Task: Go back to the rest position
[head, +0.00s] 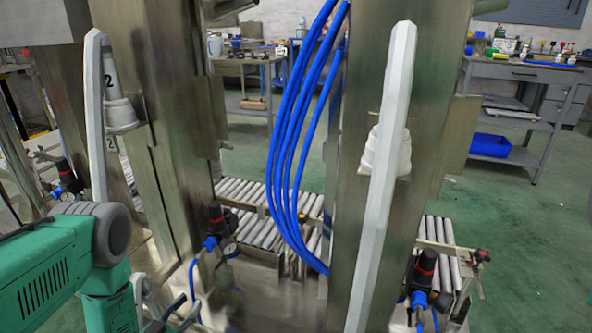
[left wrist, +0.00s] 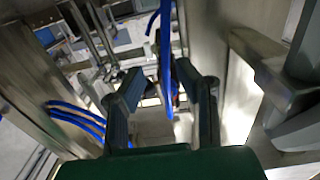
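Two pale grey lances stand on the steel machine. The left lance (head: 95,125) is upright beside a white stepped fitting marked 2. The right lance (head: 383,180) leans slightly in front of a similar white fitting (head: 387,152). My left arm comes in green from the left. My left gripper (head: 170,318) shows only partly at the bottom edge, below the left lance and apart from it. In the left wrist view my left gripper (left wrist: 163,85) has its fingers spread, with nothing visibly held between them. My right gripper is in neither view.
Steel columns (head: 172,100) stand close in front. Blue hoses (head: 290,130) hang between them. Roller conveyors (head: 262,228) and red-black regulators (head: 424,275) lie low behind and beside them.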

